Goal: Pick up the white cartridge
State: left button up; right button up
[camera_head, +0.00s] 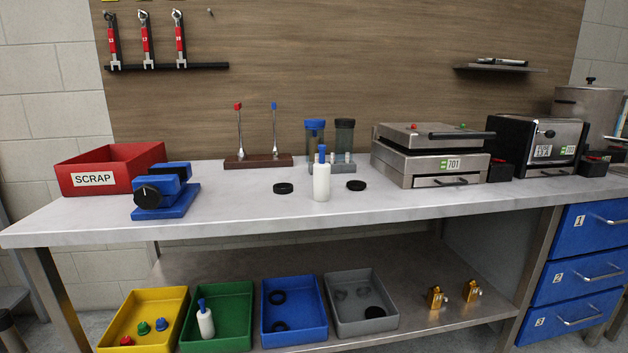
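A white cartridge (321,183) with a blue tip stands upright on the workbench (240,212), near the middle of the top. A similar white bottle-like piece (206,323) with a blue top leans in the green bin (243,330) on the lower shelf. Neither of my grippers shows in the head view. Nothing touches the cartridge on the bench from the front.
Two black rings (284,188) (356,185) lie beside the cartridge. Behind it stands a grey holder with two cylinders (315,132). A red SCRAP box (110,165) and blue vise-like device (165,192) are left; a steel press (430,155) is right. Bench front is clear.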

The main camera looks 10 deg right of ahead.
aim_at(321, 170)
jog(key=i+l+u, duration=0.1)
jog(key=l, duration=0.25)
jog(key=i+l, duration=0.2)
jog(key=l, duration=0.15)
jog(key=i+l+u, duration=0.15)
jog(key=l, duration=0.2)
jog(key=i+l, duration=0.15)
jog(key=l, duration=0.25)
jog(key=u, duration=0.05)
